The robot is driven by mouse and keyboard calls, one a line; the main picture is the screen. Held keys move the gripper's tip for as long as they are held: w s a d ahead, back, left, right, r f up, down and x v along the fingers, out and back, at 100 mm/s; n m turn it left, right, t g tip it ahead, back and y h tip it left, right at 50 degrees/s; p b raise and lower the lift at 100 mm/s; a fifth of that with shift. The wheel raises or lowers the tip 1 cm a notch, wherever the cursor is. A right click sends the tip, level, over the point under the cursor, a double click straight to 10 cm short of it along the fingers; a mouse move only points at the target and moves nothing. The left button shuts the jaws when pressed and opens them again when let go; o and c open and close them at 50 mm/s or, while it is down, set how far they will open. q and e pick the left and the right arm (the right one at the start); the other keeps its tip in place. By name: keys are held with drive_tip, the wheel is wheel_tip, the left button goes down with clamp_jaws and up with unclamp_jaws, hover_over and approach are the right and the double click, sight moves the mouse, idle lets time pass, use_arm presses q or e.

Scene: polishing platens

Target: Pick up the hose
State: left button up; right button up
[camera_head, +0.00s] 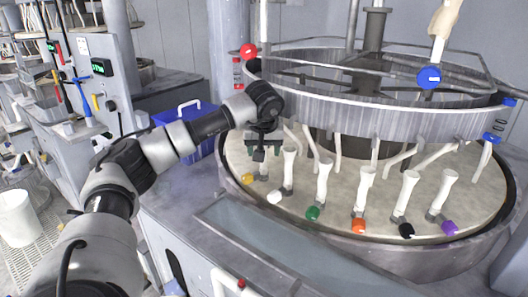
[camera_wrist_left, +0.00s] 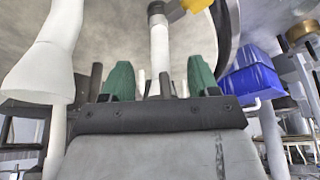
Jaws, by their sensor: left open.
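Several white tubes with coloured ends stand around the pale platen (camera_head: 330,190); which one is the hose, I cannot tell. The one with a yellow end (camera_head: 247,179) is nearest my left gripper (camera_head: 263,152). My left gripper is open, its green fingertips at the upper part of that tube. In the left wrist view, the white tube (camera_wrist_left: 159,48) with its yellow end (camera_wrist_left: 196,5) shows between and beyond the gripper's fingertips (camera_wrist_left: 160,80). I cannot tell whether they touch it. My right gripper is not in view.
A metal ring (camera_head: 390,118) runs above the platen, close to my left wrist. A neighbouring white tube (camera_wrist_left: 48,55) shows at left in the wrist view. A blue box (camera_head: 197,118) stands behind my left arm. A white bucket (camera_head: 17,218) is at far left.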

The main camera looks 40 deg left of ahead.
use_arm(q)
drive_tip(key=shift+x, duration=0.85)
drive_tip(key=shift+f, duration=0.1)
drive_tip(key=c, duration=1)
drive_tip(key=shift+o, duration=0.2)
